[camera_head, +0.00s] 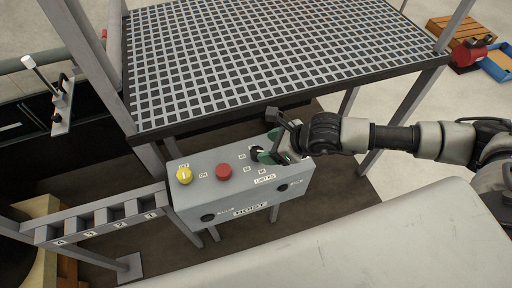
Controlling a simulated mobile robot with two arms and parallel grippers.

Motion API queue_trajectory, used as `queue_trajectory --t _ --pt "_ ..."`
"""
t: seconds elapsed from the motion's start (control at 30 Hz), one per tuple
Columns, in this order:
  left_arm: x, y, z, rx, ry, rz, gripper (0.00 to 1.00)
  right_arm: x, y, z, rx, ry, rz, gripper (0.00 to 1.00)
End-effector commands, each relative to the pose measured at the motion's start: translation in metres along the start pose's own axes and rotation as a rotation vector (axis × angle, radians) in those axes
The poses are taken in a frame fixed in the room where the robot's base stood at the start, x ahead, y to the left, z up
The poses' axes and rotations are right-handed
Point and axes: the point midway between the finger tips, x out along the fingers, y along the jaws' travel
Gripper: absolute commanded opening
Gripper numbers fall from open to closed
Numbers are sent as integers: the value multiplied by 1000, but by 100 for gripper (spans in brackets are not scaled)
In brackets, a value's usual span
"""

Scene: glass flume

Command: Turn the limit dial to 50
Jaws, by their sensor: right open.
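A grey control box (238,205) labelled HOIST stands below the front edge of a grated platform. On its sloped top are a yellow knob (184,175), a red button (223,171) and, at the right, the limit dial (265,156), dark and green, with small number labels around it and a LIMIT label below. My right gripper (275,147) comes in from the right and is open at the dial, its fingers hiding much of it. I cannot tell whether the fingers touch the dial or where its pointer stands. My left gripper is out of view.
The grated platform (270,50) lies just behind and above the box. A rack of numbered slots (105,216) is left of it. A pale surface (350,245) fills the front right. A wooden crate (462,32) and a blue bin (498,65) stand far right.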

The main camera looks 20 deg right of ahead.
Motion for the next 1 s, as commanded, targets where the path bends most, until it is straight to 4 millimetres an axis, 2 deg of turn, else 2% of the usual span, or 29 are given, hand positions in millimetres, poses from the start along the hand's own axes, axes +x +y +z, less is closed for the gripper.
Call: queue_trajectory --t 0.1,0.3,0.47,0.7,0.77,1.0 --pt "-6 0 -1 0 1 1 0 23 1 2 0 -2 2 65" --pt "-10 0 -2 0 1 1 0 49 1 2 -1 -3 1 65" --pt "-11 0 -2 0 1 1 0 57 1 1 0 -3 2 65" --pt "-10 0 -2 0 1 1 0 58 1 1 0 -3 1 65" --pt "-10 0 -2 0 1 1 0 58 1 1 0 -3 1 57" --pt "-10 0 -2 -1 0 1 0 58 1 1 0 -3 1 21"
